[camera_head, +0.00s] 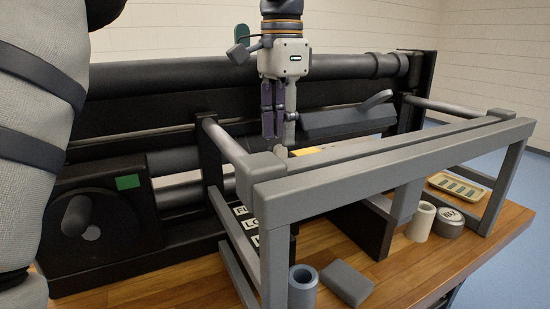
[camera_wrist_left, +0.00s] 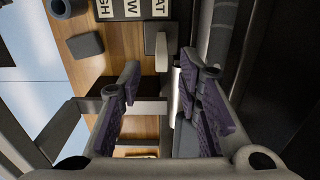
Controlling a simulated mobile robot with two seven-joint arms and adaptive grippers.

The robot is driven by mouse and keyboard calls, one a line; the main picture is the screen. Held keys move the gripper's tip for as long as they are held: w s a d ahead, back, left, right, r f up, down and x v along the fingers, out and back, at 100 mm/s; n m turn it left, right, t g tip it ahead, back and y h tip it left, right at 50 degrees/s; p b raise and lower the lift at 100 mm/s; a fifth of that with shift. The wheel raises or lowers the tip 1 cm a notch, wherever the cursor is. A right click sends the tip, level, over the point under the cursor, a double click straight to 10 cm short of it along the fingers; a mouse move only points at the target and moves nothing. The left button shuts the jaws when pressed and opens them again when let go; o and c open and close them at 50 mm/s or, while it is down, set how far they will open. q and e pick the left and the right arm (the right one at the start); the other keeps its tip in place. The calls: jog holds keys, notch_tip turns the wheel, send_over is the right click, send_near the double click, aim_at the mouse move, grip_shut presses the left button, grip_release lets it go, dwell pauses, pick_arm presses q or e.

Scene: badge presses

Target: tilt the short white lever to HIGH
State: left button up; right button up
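My left gripper (camera_head: 278,128) comes down over the black machine (camera_head: 150,110), just behind the grey frame, fingers pointing down. In the left wrist view its two purple-padded fingers (camera_wrist_left: 165,108) stand apart with a clear gap. A narrow white piece (camera_wrist_left: 176,95), probably the short white lever, shows in that gap, closer to the right-hand finger; I cannot tell if they touch. In the head view the lever is not clearly distinguishable behind the fingers. Label plates (camera_head: 246,224) lie below left, partly hidden by the frame. My right gripper is out of view.
A grey frame (camera_head: 400,155) stands in front of my left gripper.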

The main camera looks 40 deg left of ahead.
aim_at(280, 145)
pick_arm(q)
notch_tip(280, 145, down, 7)
jog(key=shift+r, duration=0.15)
jog(key=shift+a, duration=0.1)
grip_shut()
